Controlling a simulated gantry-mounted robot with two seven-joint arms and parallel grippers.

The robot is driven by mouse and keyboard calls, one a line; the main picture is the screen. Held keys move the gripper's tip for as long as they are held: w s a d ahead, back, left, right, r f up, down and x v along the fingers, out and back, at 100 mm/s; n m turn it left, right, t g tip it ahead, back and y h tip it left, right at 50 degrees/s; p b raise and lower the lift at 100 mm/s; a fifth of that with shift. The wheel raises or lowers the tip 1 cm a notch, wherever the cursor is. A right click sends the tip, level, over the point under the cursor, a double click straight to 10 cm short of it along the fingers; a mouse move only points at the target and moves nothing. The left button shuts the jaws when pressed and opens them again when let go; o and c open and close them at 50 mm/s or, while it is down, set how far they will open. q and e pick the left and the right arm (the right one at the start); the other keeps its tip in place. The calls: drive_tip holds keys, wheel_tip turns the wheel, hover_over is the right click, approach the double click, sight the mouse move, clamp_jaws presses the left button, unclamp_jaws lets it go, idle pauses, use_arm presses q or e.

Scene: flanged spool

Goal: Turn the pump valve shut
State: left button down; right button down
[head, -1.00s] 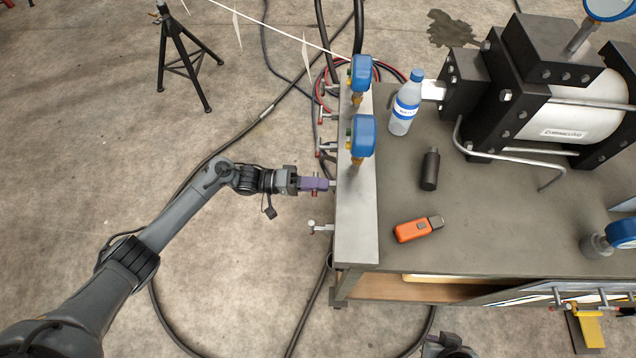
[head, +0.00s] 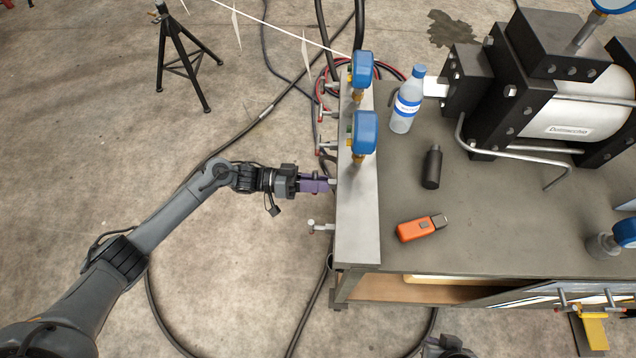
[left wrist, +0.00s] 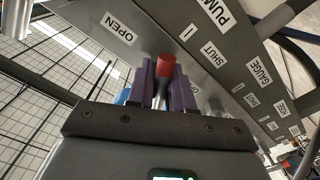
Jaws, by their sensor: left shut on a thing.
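My left gripper (head: 322,185) is at the left side of the bench's metal panel (head: 357,215), its purple fingers pointing right at it. In the left wrist view the fingers (left wrist: 163,78) are shut on the red-tipped valve handle (left wrist: 165,66), which stands between them. An OPEN label (left wrist: 119,28) is on the panel to the upper left of the handle, and a SHUT label (left wrist: 213,55) is to its right, under a partly seen PUMP label (left wrist: 216,12). The valve's body is hidden behind the fingers.
Other valve handles stick out of the panel, one below my gripper (head: 318,226). Blue gauges (head: 363,133) stand on top. The bench holds a water bottle (head: 405,105), a black cylinder (head: 432,168), an orange device (head: 420,228) and the pump (head: 570,105). Hoses cross the floor.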

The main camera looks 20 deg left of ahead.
use_arm(q)
drive_tip(key=m+b, duration=0.1)
drive_tip(key=m, duration=0.3)
drive_tip(key=shift+m+b, duration=0.3)
drive_tip(key=shift+b, duration=0.1)
drive_tip(key=shift+m+b, duration=0.75)
drive_tip(key=shift+m, duration=1.15)
drive_tip(key=c, duration=1)
unclamp_jaws()
drive_tip(key=v, duration=1.1)
drive_tip(key=shift+r, duration=0.1)
drive_tip(key=shift+d, duration=0.1)
